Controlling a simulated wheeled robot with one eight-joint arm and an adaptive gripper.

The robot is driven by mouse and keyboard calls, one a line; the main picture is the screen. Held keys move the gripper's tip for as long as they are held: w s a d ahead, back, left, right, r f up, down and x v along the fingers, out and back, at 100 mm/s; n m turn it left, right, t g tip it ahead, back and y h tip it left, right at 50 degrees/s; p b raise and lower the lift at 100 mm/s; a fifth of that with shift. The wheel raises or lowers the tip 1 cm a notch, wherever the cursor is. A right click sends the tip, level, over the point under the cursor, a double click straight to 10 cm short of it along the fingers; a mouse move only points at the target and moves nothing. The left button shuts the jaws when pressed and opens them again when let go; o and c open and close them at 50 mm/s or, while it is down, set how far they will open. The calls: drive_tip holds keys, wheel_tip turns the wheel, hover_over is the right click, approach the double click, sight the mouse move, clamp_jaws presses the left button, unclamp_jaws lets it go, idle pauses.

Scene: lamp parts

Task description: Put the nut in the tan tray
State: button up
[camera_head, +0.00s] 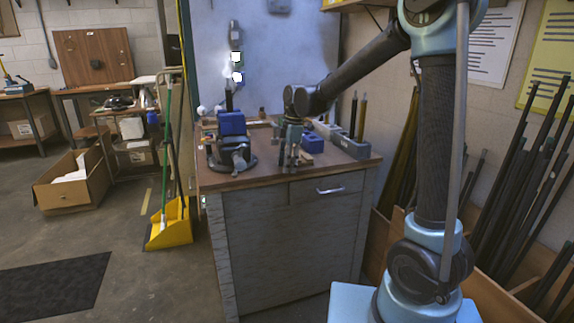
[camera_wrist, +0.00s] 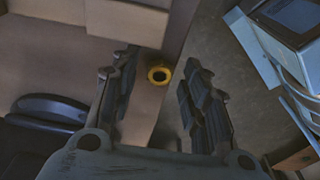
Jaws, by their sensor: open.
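A yellow ring with a dark hole, which looks like the nut (camera_wrist: 159,75), shows in the wrist view between and beyond my fingers, near the bench's edge. My gripper (camera_wrist: 153,100) is open and empty, with a finger on each side of the nut in the picture. In the head view my gripper (camera_head: 292,158) points down over the front part of the bench top; I cannot make out the nut there. A light tan flat shape (camera_wrist: 127,20) lies at the top of the wrist view; I cannot tell whether it is the tan tray.
A blue vise (camera_head: 232,140) stands on the wooden bench (camera_head: 240,181) left of my gripper. A grey block (camera_head: 350,146) with upright tools stands to the right. The bench edge drops to the floor (camera_wrist: 235,100). A yellow dustpan (camera_head: 170,228) stands left of the bench.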

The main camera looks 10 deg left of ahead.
wheel_tip(320, 180, up, 17)
drive_tip(key=w+d, duration=0.2)
drive_tip(key=s+d+f+m+t, duration=0.1)
drive_tip(key=s+d+m, duration=0.15)
drive_tip(key=d, duration=0.55)
drive_tip(key=s+d+f+m, duration=0.1)
drive_tip(key=s+d+m, duration=0.1)
drive_tip(key=d+m, duration=0.35)
drive_tip(key=s+d+f+m+t+h, duration=0.1)
drive_tip(key=s+d+f+m+t, duration=0.1)
drive_tip(key=s+d+f+m, duration=1.3)
drive_tip(key=s+d+f, duration=0.5)
drive_tip(key=d+f, duration=0.1)
drive_tip(key=d, duration=0.3)
drive_tip(key=shift+s+d+h, duration=0.15)
drive_tip(key=shift+s+h, duration=0.15)
drive_tip(key=shift+o, duration=0.5)
drive_tip(key=shift+s+d+f+m, duration=0.15)
drive_tip(key=shift+s+f+m, duration=0.15)
drive_tip(key=shift+f+m, duration=0.2)
drive_tip(key=c, duration=0.3)
drive_tip(key=shift+d, duration=0.15)
